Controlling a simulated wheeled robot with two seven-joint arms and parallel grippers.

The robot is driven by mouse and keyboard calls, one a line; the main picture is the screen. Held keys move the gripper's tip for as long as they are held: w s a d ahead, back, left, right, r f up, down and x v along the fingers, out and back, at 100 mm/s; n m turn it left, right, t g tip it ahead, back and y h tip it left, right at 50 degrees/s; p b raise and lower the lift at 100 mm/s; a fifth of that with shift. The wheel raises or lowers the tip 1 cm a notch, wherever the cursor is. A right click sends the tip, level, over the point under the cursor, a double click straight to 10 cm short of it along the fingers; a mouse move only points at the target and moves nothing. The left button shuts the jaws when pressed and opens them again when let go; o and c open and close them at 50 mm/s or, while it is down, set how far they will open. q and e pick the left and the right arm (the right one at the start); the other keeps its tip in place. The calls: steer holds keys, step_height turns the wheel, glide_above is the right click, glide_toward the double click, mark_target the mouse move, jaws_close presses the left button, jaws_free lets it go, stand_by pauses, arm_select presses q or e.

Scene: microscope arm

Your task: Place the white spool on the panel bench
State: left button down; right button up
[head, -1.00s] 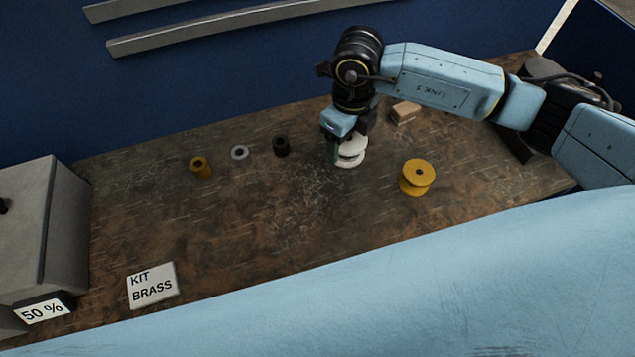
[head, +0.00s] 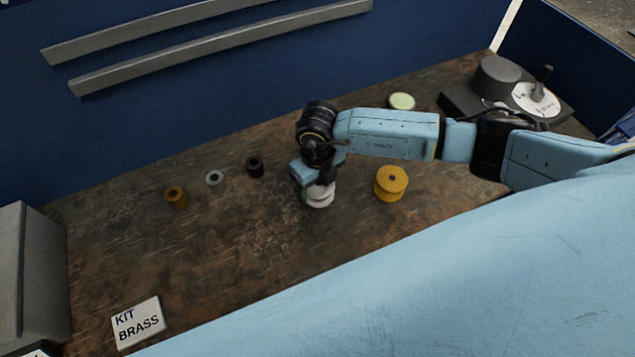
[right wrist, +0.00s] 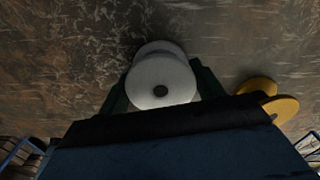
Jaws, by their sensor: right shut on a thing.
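The white spool (head: 319,196) is at the middle of the brown, worn bench top (head: 240,240) in the head view. My right gripper (head: 318,184) is shut on it from above and hides part of it. In the right wrist view the white spool (right wrist: 161,78) sits between the two dark fingers, with its holed end facing the camera. Whether the spool touches the bench or hangs just above it, I cannot tell. My left gripper is not in view.
A yellow spool (head: 391,183) stands just right of the gripper. A small brass spool (head: 176,197), a grey washer (head: 214,177) and a black spool (head: 254,166) are to the left. A "KIT BRASS" card (head: 138,323) lies at front left. A dial device (head: 507,88) is at back right.

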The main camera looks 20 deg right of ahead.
steer(key=shift+f, duration=0.25)
steer(key=shift+f, duration=0.15)
steer(key=o, duration=1.1)
steer(key=shift+r, duration=0.2)
steer(key=shift+r, duration=0.4)
step_height(320, 180, up, 11)
steer(key=shift+r+b, duration=0.15)
steer(key=shift+b, duration=0.15)
steer(key=shift+s, duration=0.1)
